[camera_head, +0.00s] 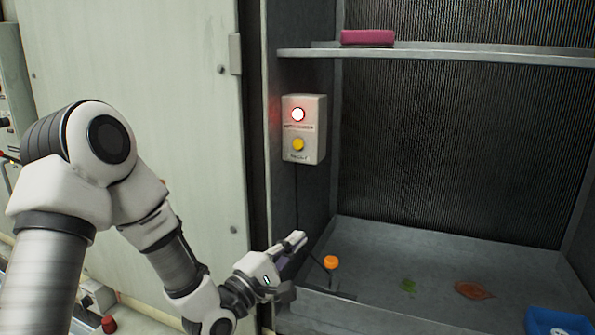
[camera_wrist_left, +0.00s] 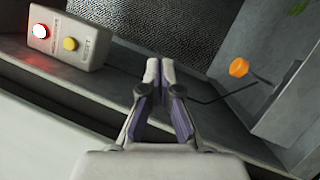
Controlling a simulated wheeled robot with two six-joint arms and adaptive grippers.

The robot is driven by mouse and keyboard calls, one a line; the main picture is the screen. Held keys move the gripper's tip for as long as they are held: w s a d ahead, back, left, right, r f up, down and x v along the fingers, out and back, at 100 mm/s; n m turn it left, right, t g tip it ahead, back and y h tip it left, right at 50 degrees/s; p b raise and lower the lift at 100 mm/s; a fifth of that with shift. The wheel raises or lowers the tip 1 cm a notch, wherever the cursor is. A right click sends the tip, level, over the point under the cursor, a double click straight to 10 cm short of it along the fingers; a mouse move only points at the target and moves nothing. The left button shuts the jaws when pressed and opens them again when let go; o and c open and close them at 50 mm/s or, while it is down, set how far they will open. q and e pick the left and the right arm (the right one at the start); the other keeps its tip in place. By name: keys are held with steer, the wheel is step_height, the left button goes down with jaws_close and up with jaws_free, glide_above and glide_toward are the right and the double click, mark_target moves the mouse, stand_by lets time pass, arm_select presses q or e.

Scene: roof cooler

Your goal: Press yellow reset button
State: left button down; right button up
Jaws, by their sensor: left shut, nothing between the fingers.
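The yellow reset button (camera_head: 298,144) sits on the lower part of a pale control box (camera_head: 317,130) on the cabinet's left inner wall. A lit red-white lamp (camera_head: 298,114) is above it. In the left wrist view the yellow button (camera_wrist_left: 70,44) and the lamp (camera_wrist_left: 40,31) show at the upper left. My left gripper (camera_head: 302,238) is below the box, near the cabinet's front edge, apart from the button. In the left wrist view its fingertips (camera_wrist_left: 153,68) are together with nothing between them. My right gripper is not in view.
An orange knob (camera_head: 331,262) on a thin dark rod stands just right of my left gripper. A pink block (camera_head: 367,38) lies on the upper shelf (camera_head: 440,56). A green leaf (camera_head: 409,286), an orange-brown leaf (camera_head: 474,290) and a blue tray (camera_head: 540,314) lie on the cabinet floor.

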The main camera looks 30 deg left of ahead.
arm_select(q)
steer(key=s+a+r+t, duration=0.1)
steer(key=r+t, duration=0.1)
steer(key=r, duration=0.6)
steer(key=s+a+r+t, duration=0.2)
steer(key=r, duration=0.6)
steer(key=shift+s+r+h, duration=0.15)
steer(key=shift+r+h, duration=0.15)
glide_toward(305, 132)
steer(key=r+x, duration=0.1)
steer(key=x, duration=0.3)
steer(key=shift+f+p, duration=0.35)
steer(key=shift+p, duration=0.05)
steer(key=shift+w, duration=0.45)
